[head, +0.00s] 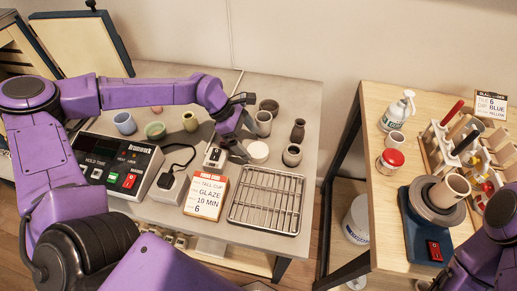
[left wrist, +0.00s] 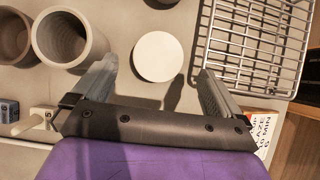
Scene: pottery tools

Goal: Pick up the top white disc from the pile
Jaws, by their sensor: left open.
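My left gripper (head: 238,142) is open and empty, just left of the pile in the head view. In the left wrist view its two fingers (left wrist: 158,68) stand apart, with the disc in the gap between and beyond them, touching neither. My right gripper is out of view; only my right arm shows.
A wire rack (head: 270,202) lies close to the pile. Grey cups (left wrist: 68,38) stand near the left finger, and a dark pot (head: 292,155) stands right of the pile. A sign (head: 206,194) and a timer box (head: 117,165) are at the left.

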